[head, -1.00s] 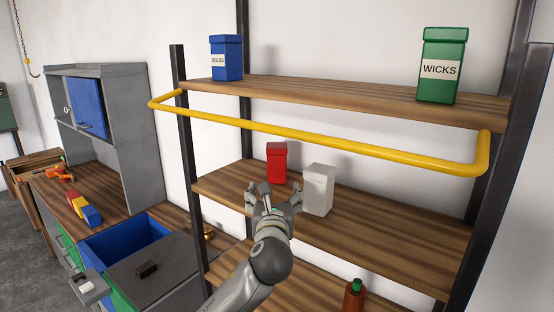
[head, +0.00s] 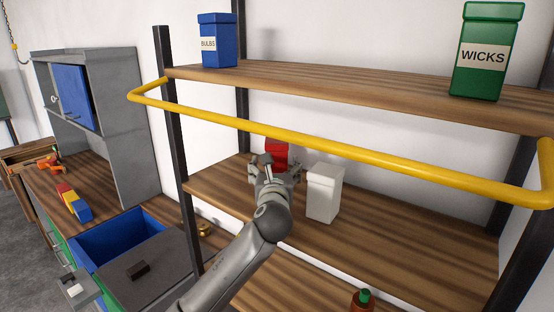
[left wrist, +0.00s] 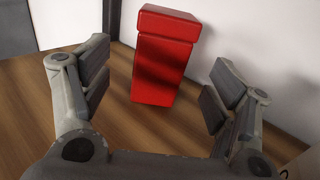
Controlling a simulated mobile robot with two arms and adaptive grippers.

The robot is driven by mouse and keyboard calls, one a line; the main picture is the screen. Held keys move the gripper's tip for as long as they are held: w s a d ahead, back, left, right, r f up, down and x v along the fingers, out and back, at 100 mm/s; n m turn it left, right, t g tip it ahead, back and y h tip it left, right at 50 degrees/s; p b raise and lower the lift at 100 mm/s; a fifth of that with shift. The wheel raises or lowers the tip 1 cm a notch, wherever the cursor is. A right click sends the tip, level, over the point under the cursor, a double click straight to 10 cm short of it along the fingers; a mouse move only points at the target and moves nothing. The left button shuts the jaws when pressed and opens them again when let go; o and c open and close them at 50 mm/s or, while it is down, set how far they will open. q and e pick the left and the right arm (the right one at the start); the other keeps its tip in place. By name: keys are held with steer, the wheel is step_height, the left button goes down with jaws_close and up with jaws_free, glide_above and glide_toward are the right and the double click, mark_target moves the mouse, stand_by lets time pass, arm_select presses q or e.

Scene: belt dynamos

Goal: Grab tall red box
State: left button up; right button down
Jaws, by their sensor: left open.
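The tall red box (head: 277,152) stands upright on the middle wooden shelf, near the back wall. In the head view my left gripper (head: 273,166) is in front of it and hides most of its lower part. In the left wrist view the red box (left wrist: 164,58) stands between and beyond the open fingers of my left gripper (left wrist: 158,95). Its lid and front show, with a shadow across the front. Bare shelf shows between the fingers and the box, and neither finger touches it. My right gripper is not in view.
A white box (head: 323,193) stands close to the right of my left gripper. A yellow rail (head: 330,147) runs across above the middle shelf. Blue (head: 218,42) and green (head: 487,55) boxes stand on the top shelf. A bottle (head: 362,300) is below. The middle shelf's right part is clear.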

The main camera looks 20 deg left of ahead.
mark_target(277, 159)
arm_select(q)
steer(key=shift+w+a+f, duration=0.2)
steer(key=shift+w, duration=0.55)
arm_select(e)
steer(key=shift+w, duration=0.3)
arm_select(q)
steer(key=x, duration=0.3)
steer(key=shift+w+d, duration=0.1)
steer(key=shift+w, duration=0.25)
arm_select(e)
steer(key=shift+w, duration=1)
arm_select(q)
steer(key=shift+w, duration=0.45)
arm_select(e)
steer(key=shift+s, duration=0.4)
arm_select(q)
steer(key=shift+c, duration=0.2)
steer(key=c, duration=1.2)
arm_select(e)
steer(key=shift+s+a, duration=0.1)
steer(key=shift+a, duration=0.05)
arm_select(q)
steer(key=shift+c, duration=0.2)
